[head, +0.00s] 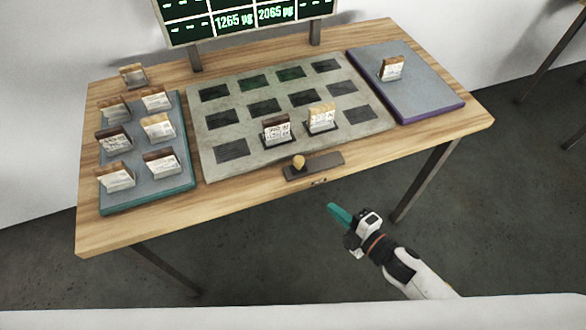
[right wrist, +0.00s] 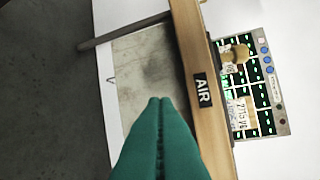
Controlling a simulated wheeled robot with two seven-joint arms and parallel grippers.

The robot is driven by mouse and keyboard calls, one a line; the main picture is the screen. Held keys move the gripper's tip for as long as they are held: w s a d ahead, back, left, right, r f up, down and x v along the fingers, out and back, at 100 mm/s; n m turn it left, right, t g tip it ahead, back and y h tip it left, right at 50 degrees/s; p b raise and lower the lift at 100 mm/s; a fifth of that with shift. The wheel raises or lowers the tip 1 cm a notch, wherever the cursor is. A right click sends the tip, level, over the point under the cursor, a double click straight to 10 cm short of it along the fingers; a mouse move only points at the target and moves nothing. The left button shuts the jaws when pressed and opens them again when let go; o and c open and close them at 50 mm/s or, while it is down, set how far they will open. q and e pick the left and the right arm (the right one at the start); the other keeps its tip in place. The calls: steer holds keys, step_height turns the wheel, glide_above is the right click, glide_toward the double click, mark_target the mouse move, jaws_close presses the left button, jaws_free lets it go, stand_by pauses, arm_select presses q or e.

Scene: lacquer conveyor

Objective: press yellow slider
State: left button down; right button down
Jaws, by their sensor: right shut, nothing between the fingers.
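The yellow slider (head: 298,161) is a small rounded knob on a dark rail (head: 325,165) at the table's front edge. It stands near the left end of the rail. A tan knob-like shape (right wrist: 236,53) above the table edge in the right wrist view is probably the slider. My right gripper (head: 333,207) has teal fingers, closed together and empty. It is in front of the table edge, below and right of the slider in the head view, apart from it. Its shut fingertips (right wrist: 160,100) also show in the right wrist view. My left gripper is not in view.
The wooden table (head: 235,195) carries a grey panel (head: 220,165) with dark pads, two holding cards. A teal-edged tray (head: 150,202) with several cards is left, a purple-edged pad (head: 435,95) right. A screen (head: 245,20) stands behind. An AIR label (right wrist: 203,90) marks the front edge.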

mark_target(299, 164)
steer(key=s+a+r+n+g+y, duration=0.1)
steer(key=s+a+r+n+y, duration=0.2)
steer(key=r, duration=0.6)
steer(key=shift+a+r+n+y, duration=0.3)
steer(key=shift+a+n+y, duration=0.3)
steer(key=shift+a+n, duration=0.55)
steer(key=shift+w, duration=0.1)
steer(key=p+x, duration=0.2)
steer(key=x, duration=0.7)
steer(key=shift+w+a+r, duration=0.15)
steer(key=shift+w+a, duration=0.1)
steer(key=shift+w+d+p, duration=0.4)
steer(key=shift+w+d, duration=0.5)
steer(key=shift+d, duration=0.35)
steer(key=shift+w+d, duration=0.2)
steer(key=shift+d, duration=0.2)
steer(key=shift+f, duration=0.2)
